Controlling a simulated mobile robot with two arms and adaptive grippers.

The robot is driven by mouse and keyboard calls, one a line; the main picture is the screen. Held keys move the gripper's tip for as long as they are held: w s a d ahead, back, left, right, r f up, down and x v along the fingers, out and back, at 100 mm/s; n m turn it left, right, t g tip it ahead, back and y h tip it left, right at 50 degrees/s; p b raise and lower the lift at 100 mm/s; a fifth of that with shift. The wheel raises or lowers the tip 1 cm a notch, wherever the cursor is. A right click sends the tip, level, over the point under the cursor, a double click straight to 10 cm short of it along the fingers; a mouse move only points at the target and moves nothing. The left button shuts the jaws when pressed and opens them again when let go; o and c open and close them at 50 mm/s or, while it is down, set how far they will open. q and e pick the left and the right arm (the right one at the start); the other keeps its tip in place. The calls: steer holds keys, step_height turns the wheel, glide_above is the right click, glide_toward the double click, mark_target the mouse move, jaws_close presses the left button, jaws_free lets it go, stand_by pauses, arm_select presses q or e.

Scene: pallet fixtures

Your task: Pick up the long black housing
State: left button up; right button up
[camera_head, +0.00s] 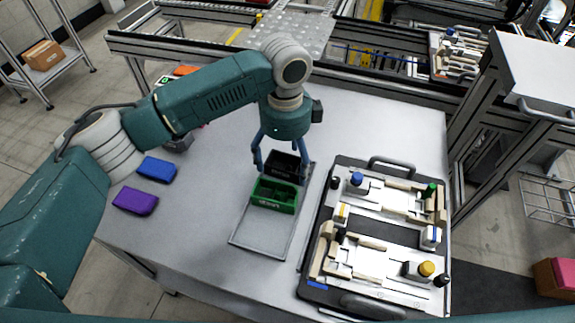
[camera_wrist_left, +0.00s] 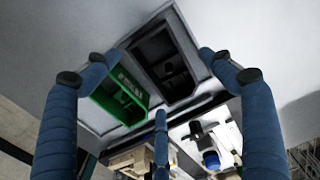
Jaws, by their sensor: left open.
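The long black housing (camera_head: 287,163) lies at the far end of a shallow grey tray (camera_head: 262,236) on the table. Beside it in the same tray is a green box (camera_head: 273,196). My left gripper (camera_head: 281,172) points down over the black housing with its blue fingers spread and nothing between them. In the left wrist view, the black housing (camera_wrist_left: 167,62) shows between the open fingers, with the green box (camera_wrist_left: 121,95) next to it. I cannot tell the exact height of the fingertips above the housing. My right gripper is not in view.
A black pallet (camera_head: 318,240) with fixtures and colour-capped bottles stands right of the tray. Blue (camera_head: 157,169) and purple (camera_head: 135,201) boxes lie on the left of the table. A metal frame rises at right. The table between the purple box and tray is clear.

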arm_select(q)
step_height(320, 180, down, 2)
steer(key=shift+f, duration=0.1)
steer(key=shift+c, duration=0.3)
steer(key=c, duration=1.3)
steer(key=shift+r, duration=0.25)
